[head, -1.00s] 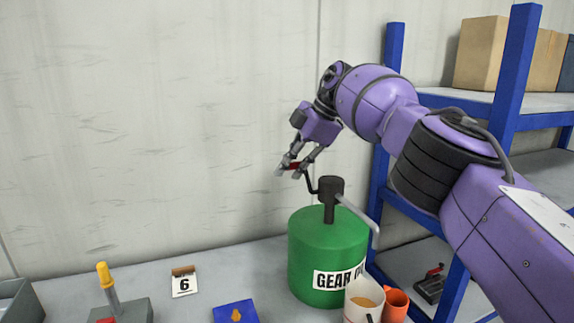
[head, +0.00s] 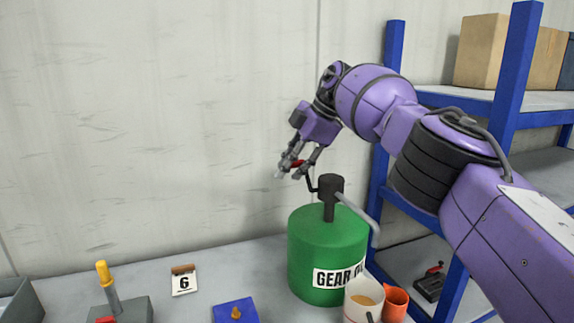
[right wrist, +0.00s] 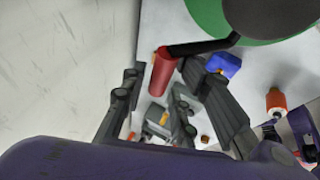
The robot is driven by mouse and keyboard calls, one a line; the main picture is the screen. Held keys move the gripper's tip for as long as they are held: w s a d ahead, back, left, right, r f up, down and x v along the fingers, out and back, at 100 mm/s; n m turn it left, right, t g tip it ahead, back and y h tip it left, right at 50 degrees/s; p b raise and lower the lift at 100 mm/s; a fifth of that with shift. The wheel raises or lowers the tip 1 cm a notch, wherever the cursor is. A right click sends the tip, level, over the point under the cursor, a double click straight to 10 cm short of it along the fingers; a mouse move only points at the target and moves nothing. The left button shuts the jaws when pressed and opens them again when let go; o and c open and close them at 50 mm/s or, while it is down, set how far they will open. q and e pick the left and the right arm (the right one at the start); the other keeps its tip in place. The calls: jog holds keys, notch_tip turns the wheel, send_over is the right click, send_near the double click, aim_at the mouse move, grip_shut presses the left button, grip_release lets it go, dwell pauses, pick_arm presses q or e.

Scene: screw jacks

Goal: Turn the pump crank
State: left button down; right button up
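A green drum labelled GEAR O… (head: 318,245) stands on the bench with a dark hand pump (head: 330,190) on top and a grey spout to the right. The pump's crank arm rises to the left and ends in a red handle (head: 298,163). My right gripper (head: 290,172) is at this handle. In the right wrist view, the red handle (right wrist: 162,75) lies between the parted fingers, with visible gaps on both sides, so the gripper looks open around it.
Blue shelving (head: 378,200) stands close on the right; a wall is behind.

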aim_at(307, 176)
jog(key=v, duration=0.7)
jog(key=shift+w+d+f, duration=0.15)
jog(key=shift+d+f, duration=0.1)
jog(key=shift+d, duration=0.1)
jog(key=shift+d+r, duration=0.25)
jog(key=shift+a+r, duration=0.2)
jog(key=shift+a, duration=0.25)
